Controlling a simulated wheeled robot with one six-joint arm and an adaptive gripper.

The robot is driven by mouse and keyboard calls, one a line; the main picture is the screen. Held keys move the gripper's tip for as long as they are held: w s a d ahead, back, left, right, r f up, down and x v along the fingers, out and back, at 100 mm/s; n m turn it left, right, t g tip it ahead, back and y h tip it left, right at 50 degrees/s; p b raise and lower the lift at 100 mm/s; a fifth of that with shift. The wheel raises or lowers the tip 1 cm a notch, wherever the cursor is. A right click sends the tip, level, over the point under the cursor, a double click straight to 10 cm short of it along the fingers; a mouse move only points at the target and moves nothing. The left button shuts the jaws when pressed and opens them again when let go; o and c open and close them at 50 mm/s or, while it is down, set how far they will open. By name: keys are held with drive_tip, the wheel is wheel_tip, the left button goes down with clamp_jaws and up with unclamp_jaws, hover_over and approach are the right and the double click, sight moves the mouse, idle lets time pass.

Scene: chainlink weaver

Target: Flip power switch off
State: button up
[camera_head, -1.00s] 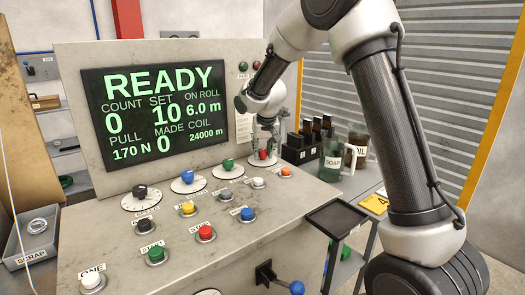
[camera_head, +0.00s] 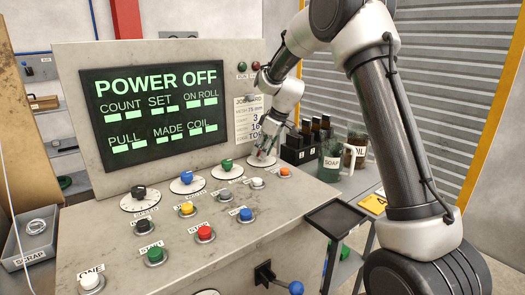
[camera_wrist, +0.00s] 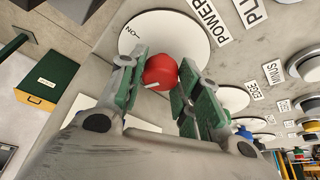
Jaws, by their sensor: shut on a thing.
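The red power knob (camera_wrist: 160,72) sits on a round white dial beside a label reading POWER (camera_wrist: 205,18) in the wrist view. My gripper (camera_wrist: 162,80) has its green-padded fingers around the knob and is shut on it. In the head view my gripper (camera_head: 266,152) is at the rightmost dial (camera_head: 228,171) area of the sloped panel, and its fingers largely hide the knob. The screen (camera_head: 155,103) reads POWER OFF, with blank bars in place of numbers.
Other dials and coloured push buttons, including a red one (camera_head: 204,233), cover the panel left of and below my gripper. A dark tray (camera_head: 335,217) is at the panel's right side.

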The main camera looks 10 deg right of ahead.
drive_tip(key=shift+n+g, duration=0.5)
drive_tip(key=shift+n, duration=1.1)
drive_tip(key=shift+d+y, duration=0.1)
drive_tip(key=shift+y, duration=0.2)
drive_tip(key=o, duration=1)
drive_tip(key=v, duration=1.2)
drive_tip(key=shift+w, duration=0.1)
